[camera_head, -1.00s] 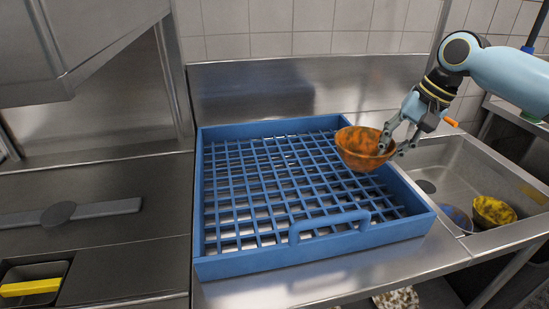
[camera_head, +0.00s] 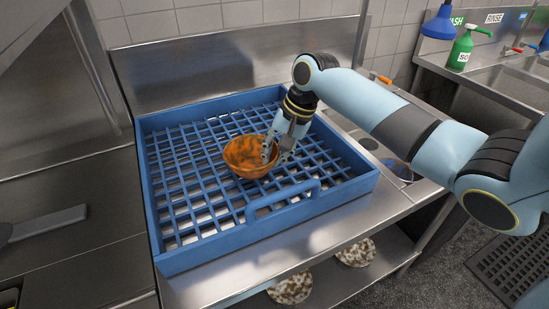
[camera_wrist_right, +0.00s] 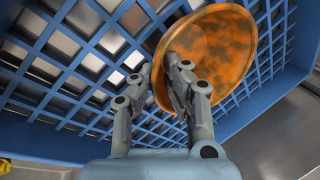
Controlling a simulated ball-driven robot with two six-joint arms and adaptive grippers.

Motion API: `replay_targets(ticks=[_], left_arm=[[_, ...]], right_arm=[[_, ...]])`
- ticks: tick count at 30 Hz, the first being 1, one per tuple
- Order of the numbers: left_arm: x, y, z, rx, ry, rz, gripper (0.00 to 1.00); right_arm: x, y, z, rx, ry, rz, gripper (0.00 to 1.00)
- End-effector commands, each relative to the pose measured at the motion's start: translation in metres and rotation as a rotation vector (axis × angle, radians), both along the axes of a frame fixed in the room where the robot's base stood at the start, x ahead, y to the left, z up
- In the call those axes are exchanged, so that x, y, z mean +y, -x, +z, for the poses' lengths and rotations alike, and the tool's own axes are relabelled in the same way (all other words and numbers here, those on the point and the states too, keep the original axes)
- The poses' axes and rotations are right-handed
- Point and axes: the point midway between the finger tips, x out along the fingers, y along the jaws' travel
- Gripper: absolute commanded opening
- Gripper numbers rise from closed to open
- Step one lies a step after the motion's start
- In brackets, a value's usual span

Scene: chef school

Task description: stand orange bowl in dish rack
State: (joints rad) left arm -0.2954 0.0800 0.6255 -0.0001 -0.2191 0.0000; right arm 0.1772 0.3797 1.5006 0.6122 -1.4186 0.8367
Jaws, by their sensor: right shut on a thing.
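The orange bowl (camera_head: 250,157), with dark brown patches, is over the middle of the blue dish rack (camera_head: 196,262). Its open side is tilted up in the head view. My right gripper (camera_head: 271,154) is shut on the bowl's right-hand rim. In the right wrist view, the fingers (camera_wrist_right: 160,88) pinch the wall of the bowl (camera_wrist_right: 222,50), with the rack's grid (camera_wrist_right: 60,75) behind it. I cannot tell whether the bowl touches the grid. My left gripper is not in view.
The rack has raised walls and a front handle (camera_head: 283,197). It stands on a steel counter (camera_head: 215,290). A sink is at its right, partly behind my right arm. Patterned dishes (camera_head: 291,287) are on the shelf below.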

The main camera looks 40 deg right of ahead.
Motion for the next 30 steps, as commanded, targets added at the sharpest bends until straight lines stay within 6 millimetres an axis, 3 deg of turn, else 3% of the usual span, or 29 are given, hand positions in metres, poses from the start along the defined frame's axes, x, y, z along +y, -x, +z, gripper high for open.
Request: replay_targets(ticks=[4,13,14,18,26,30], left_arm=[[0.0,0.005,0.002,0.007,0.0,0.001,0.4],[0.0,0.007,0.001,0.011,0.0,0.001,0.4],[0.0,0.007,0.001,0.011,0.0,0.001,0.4],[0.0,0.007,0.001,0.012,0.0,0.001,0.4],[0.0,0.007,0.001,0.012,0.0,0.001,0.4],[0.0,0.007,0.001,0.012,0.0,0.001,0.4]], right_arm=[[0.0,0.0,-0.017,0.0,0.0,0.0,0.0],[0.0,0.0,-0.019,-0.001,0.0,0.0,0.0],[0.0,0.0,-0.019,-0.001,0.0,0.0,0.12],[0.0,0.0,-0.019,-0.001,0.0,0.0,0.3],[-0.001,0.0,-0.018,-0.001,0.0,0.0,0.31],[-0.004,0.002,-0.008,-0.003,0.002,0.0,0.31]])
